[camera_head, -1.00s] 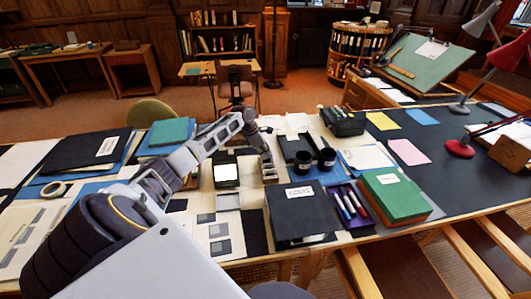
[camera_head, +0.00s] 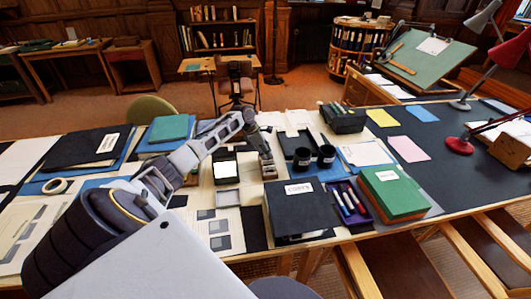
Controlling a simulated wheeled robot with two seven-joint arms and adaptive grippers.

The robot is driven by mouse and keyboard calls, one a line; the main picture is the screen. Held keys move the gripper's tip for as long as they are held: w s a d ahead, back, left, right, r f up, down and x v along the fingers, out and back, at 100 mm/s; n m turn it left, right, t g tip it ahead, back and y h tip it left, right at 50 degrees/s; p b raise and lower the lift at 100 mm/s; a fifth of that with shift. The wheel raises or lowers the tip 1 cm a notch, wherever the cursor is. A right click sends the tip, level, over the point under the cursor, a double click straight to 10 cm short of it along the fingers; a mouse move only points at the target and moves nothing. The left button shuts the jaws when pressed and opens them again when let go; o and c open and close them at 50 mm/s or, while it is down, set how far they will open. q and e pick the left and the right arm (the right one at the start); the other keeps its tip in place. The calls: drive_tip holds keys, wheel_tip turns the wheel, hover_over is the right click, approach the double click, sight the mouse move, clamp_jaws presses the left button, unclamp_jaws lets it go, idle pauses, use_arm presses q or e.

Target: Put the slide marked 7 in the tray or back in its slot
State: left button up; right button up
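My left arm reaches in from the left over the table. Its gripper (camera_head: 264,160) points down at a small slide holder (camera_head: 269,173) near the table's middle. The fingertips are too small and hidden to show whether they are open or shut, or hold anything. A small shallow grey tray (camera_head: 228,198) lies left of and nearer than the gripper. A black viewer with a lit white panel (camera_head: 225,170) stands just behind that tray. I cannot make out any slide marked 7; no number is readable at this size. My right gripper is not in view.
A black labelled binder (camera_head: 297,208), a purple pen tray (camera_head: 338,222) and a green box (camera_head: 393,193) stand in front and right. Two dark cups (camera_head: 314,158) stand right of the gripper. Printed sheets (camera_head: 217,228) lie in front. The dark mat at right has free room.

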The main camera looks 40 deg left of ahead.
use_arm(q)
drive_tip(key=v, duration=1.2)
idle(0.4)
drive_tip(key=shift+f, duration=0.1)
idle(1.0)
